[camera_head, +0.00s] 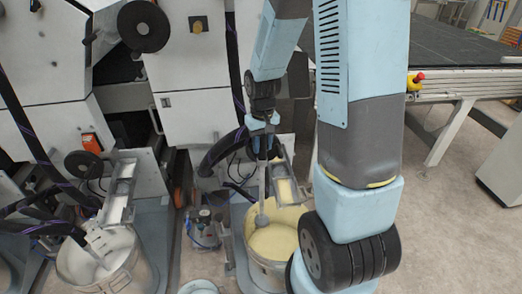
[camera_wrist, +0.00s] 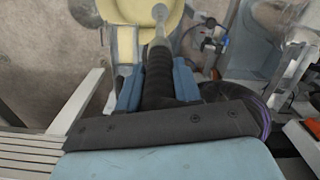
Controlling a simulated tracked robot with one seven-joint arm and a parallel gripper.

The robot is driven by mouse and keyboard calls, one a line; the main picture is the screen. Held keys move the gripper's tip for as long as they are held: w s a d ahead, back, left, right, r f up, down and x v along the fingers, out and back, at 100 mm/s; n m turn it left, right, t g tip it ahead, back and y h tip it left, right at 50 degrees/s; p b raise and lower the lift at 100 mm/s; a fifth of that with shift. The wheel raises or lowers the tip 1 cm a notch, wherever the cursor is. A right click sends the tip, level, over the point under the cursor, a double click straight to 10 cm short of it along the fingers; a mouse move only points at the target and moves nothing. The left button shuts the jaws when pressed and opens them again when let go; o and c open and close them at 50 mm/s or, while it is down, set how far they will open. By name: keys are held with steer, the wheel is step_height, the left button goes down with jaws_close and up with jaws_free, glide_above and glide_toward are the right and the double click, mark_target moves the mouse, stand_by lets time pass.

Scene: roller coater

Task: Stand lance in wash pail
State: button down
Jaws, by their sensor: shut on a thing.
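The lance (camera_head: 262,195) is a thin grey rod with a rounded lower end and a black grip. It hangs nearly upright over a large pail of pale yellow liquid (camera_head: 275,243); its lower end appears at or just above the liquid, and I cannot tell which. My gripper (camera_head: 263,140) is shut on the lance's black grip. In the wrist view, its blue fingers (camera_wrist: 158,88) flank the grip, and the lance (camera_wrist: 160,32) reaches toward the yellow pail. A small pale pail (camera_head: 198,287), likely the wash pail, stands on the floor at the bottom edge, partly cut off.
Another large pail with whitish contents (camera_head: 88,262) stands at left under a metal trough (camera_head: 122,190). A small pump (camera_head: 203,228) with hoses sits between the large pails. A tilted trough (camera_head: 285,180) is close beside the lance. A conveyor table (camera_head: 460,50) is at right.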

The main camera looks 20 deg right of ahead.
steer(key=shift+r, duration=2.6)
steer(key=shift+w, duration=0.1)
